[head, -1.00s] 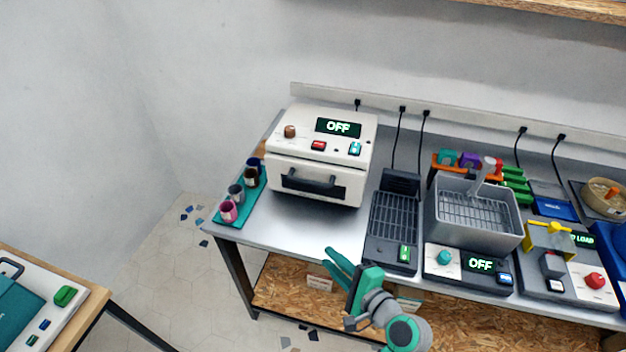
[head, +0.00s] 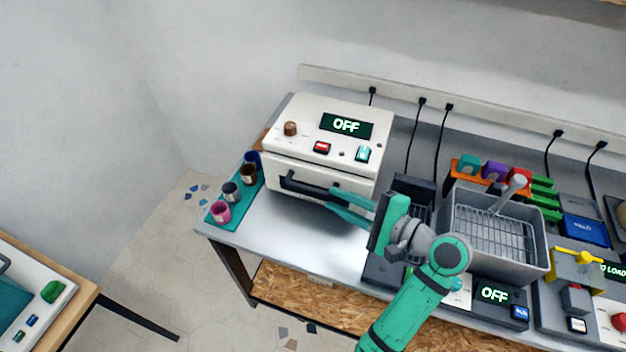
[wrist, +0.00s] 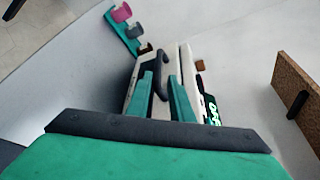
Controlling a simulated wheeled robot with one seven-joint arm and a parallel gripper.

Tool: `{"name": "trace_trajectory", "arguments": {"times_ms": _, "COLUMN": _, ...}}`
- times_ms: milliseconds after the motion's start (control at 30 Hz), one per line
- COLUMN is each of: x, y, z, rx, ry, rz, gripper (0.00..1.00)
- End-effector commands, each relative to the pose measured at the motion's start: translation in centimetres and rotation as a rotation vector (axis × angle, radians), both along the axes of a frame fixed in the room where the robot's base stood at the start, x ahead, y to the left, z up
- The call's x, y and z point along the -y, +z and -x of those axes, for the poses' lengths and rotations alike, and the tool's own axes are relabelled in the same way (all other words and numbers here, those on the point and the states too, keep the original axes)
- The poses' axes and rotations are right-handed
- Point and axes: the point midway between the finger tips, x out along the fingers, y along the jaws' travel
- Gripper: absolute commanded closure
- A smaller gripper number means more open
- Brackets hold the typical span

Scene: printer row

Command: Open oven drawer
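The oven (head: 328,115) is a white box with an OFF display at the left end of the bench. Its drawer front (head: 290,200), with a dark bar handle (head: 303,187), appears closed. My gripper (head: 331,198) is at the handle's right end, fingers pointing at the drawer front. In the wrist view the fingers (wrist: 163,98) are apart, one on each side of the dark handle (wrist: 161,72), with visible gaps. I cannot tell whether either finger touches it. My arm covers the bench right of the oven.
A teal mat (head: 236,212) with several cups stands just left of the oven. A grey basket machine (head: 495,230) and other devices fill the bench to the right. Bare bench (head: 290,232) lies before the oven. A separate table (head: 60,312) stands at lower left.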

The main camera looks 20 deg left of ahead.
Motion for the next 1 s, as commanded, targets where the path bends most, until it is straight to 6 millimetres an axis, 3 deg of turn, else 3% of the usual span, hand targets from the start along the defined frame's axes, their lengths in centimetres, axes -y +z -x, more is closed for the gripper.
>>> {"name": "trace_trajectory", "arguments": {"times_ms": 600, "x": -8.0, "y": -2.0, "z": -3.3, "rx": 0.001, "ry": -0.007, "rz": 0.000, "gripper": 0.80}}
{"name": "trace_trajectory", "arguments": {"times_ms": 1000, "x": -8.7, "y": -2.2, "z": -3.5, "rx": 0.001, "ry": -0.006, "rz": 0.001, "gripper": 0.80}}
